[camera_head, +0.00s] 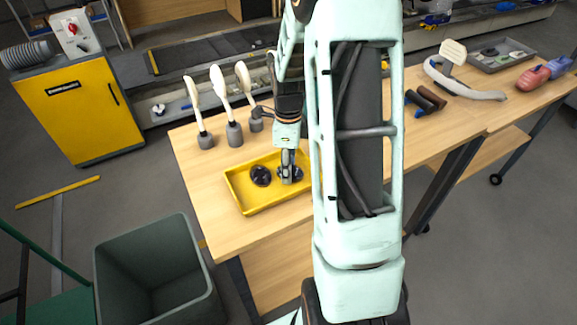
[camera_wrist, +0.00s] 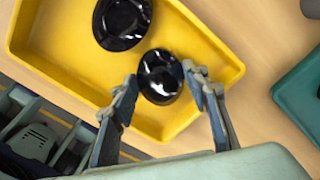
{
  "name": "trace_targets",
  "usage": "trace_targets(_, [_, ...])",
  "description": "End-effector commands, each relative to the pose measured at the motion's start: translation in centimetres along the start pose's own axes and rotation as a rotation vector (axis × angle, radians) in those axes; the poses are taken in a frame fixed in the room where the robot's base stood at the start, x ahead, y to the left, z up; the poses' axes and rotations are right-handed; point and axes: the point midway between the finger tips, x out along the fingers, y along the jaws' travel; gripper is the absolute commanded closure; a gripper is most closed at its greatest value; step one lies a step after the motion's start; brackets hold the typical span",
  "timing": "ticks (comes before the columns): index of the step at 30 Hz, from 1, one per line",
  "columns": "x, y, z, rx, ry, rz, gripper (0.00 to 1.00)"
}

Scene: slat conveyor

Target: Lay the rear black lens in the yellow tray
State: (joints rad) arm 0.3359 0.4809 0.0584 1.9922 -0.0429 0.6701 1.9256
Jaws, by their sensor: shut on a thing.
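The yellow tray (camera_head: 240,203) lies on the wooden table, and it fills much of the wrist view (camera_wrist: 60,72). One black lens (camera_head: 260,176) lies in it, clear of my gripper, and shows at the top of the wrist view (camera_wrist: 122,22). My gripper (camera_head: 287,180) is low over the right part of the tray. In the wrist view its two fingers (camera_wrist: 162,82) are shut on a second glossy black lens (camera_wrist: 160,78). That lens is over the tray floor, beside the first lens and apart from it. I cannot tell whether it touches the floor.
Several white-headed tools in grey holders (camera_head: 234,134) stand behind the tray. Dark and brown rolls (camera_head: 425,98), a curved white piece (camera_head: 465,85) and a grey tray (camera_head: 500,58) lie farther right. An open grey-green bin (camera_head: 155,270) stands before the table.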

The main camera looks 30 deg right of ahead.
Motion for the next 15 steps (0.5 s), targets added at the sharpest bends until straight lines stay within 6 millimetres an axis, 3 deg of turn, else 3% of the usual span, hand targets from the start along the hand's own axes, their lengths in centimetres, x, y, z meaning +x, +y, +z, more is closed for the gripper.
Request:
trace_targets(5, [0.1,0.02,0.0,0.0,0.0,0.0,0.41])
trace_targets(15, [-0.17,0.0,-0.02,0.0,0.0,0.0,0.4])
